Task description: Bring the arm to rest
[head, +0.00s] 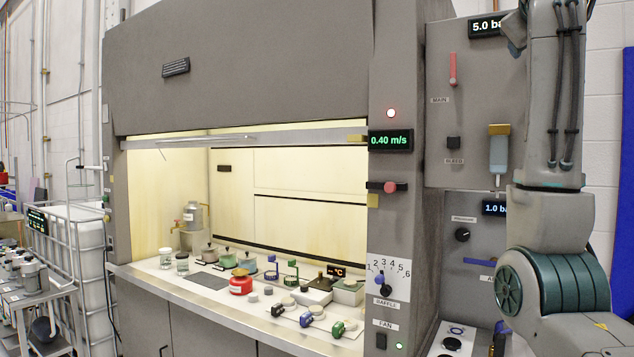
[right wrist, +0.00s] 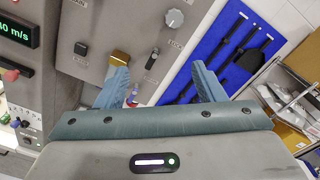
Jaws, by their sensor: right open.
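My right arm rises along the right side of the head view, in front of the grey service panel (head: 470,150). My right gripper (right wrist: 161,76) shows in the right wrist view with its two blue-grey fingers spread apart and nothing between them. Beyond the fingers lie a grey panel (right wrist: 130,30) with a round knob (right wrist: 174,18) and a blue tool board (right wrist: 220,50). A brass-coloured part (right wrist: 119,58) appears close to the left finger; I cannot tell whether they touch. My left gripper is in neither view.
The fume hood (head: 240,60) stands open at the left of my arm, with several vessels and valves on its worktop (head: 150,270). A steel cart (head: 40,300) stands at far left. A cardboard box (right wrist: 290,138) lies right of the gripper.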

